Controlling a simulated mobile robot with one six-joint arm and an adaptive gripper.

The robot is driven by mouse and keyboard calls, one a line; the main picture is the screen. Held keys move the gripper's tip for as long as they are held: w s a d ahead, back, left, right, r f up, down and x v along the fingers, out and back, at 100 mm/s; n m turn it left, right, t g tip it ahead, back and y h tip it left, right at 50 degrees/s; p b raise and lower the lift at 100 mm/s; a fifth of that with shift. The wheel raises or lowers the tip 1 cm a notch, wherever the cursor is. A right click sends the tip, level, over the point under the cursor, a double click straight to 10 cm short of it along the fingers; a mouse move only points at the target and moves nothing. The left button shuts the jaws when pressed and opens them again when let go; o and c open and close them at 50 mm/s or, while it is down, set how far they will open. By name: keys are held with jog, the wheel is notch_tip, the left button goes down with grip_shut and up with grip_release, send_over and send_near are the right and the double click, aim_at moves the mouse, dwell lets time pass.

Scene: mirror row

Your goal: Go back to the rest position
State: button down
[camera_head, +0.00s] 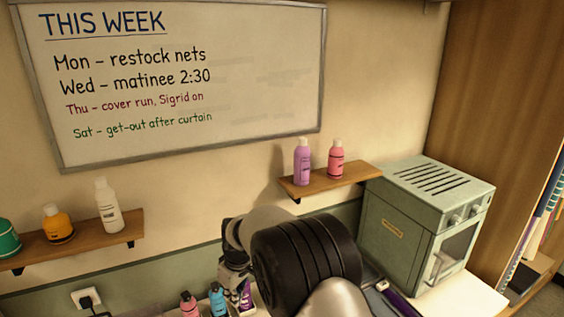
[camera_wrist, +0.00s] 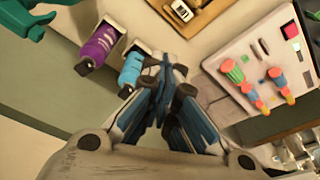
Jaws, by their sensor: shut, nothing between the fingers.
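My gripper (camera_wrist: 166,82) is shut and empty in the wrist view, its fingers together above the counter. A blue bottle (camera_wrist: 132,68) lies just left of the fingertips in that view, and a purple bottle (camera_wrist: 98,46) is further left. Whether the fingers touch the blue bottle I cannot tell. In the head view my gripper (camera_head: 234,268) is partly hidden behind my dark arm. A pink bottle (camera_head: 188,304) and the blue bottle (camera_head: 217,298) stand left of it; the purple bottle (camera_head: 247,296) is partly covered by it.
A left shelf (camera_head: 75,241) holds teal, orange and white containers. A right shelf (camera_head: 330,181) holds purple and pink bottles. A green oven-like box (camera_head: 398,225) stands right of my arm. A whiteboard (camera_head: 245,90) hangs above. A panel with coloured knobs (camera_wrist: 235,55) lies at right.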

jog(key=s+d+r+m+t+b, duration=0.1)
jog(key=s+d+r+m+b, duration=0.2)
jog(key=s+d+r, duration=0.5)
jog(key=s+d+r+m+t+b, duration=0.1)
jog(key=s+d+r+m+b, duration=0.1)
jog(key=s+d+r+b, duration=0.5)
jog(key=s+d+f+m+b, duration=0.1)
jog(key=s+d+f+m, duration=0.1)
jog(key=s+d, duration=0.2)
jog(key=s+d+f+m+t+h+b, duration=0.1)
jog(key=s+d, duration=0.3)
jog(key=s, duration=0.4)
jog(key=s+d+f+m+b, duration=0.1)
jog(key=s+d+f+m, duration=0.2)
jog(key=s, duration=0.3)
jog(key=shift+d+f+h, duration=0.3)
jog(key=shift+d+h, duration=0.1)
jog(key=shift+d, duration=0.4)
